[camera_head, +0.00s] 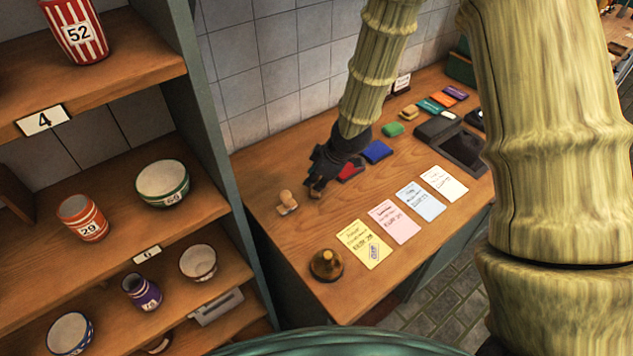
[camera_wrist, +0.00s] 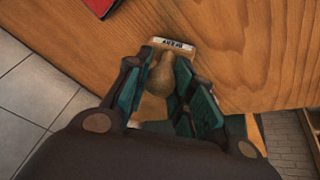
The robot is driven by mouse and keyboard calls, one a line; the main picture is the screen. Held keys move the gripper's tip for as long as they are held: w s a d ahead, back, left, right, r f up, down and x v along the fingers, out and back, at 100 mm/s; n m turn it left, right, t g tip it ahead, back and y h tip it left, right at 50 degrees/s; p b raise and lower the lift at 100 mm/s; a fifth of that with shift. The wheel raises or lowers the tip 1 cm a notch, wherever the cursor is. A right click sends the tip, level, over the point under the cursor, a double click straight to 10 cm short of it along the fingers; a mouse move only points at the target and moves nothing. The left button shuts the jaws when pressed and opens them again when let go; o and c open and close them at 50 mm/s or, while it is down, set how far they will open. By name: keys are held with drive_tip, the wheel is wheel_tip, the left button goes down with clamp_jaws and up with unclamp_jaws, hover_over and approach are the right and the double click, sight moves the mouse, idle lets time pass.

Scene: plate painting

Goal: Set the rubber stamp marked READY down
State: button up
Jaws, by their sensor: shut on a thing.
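My gripper (camera_head: 316,187) is low over the left part of the wooden counter (camera_head: 262,170). It is shut on a wooden stamp, whose rounded handle (camera_wrist: 161,75) sits between the green fingers in the wrist view. The stamp's pale label shows upside-down dark letters that look like READY. In the head view the dark fingers mostly hide the held stamp. The stamp is at or just above the wood; I cannot tell whether it touches. A second wooden stamp (camera_head: 287,203) stands just left of my gripper.
A red ink pad (camera_head: 351,170) lies close to the right of my gripper, with a blue pad (camera_head: 377,152) beyond. A yellow card (camera_head: 364,245) and other cards lie in front. A brass bell (camera_head: 326,265) stands near the front edge. Shelves (camera_head: 150,222) with pottery stand left.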

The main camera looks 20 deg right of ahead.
drive_tip(key=shift+f, duration=0.1)
drive_tip(key=o, duration=0.8)
drive_tip(key=shift+o, duration=0.2)
drive_tip(key=b+v, duration=0.1)
drive_tip(key=v, duration=1.1)
idle(0.4)
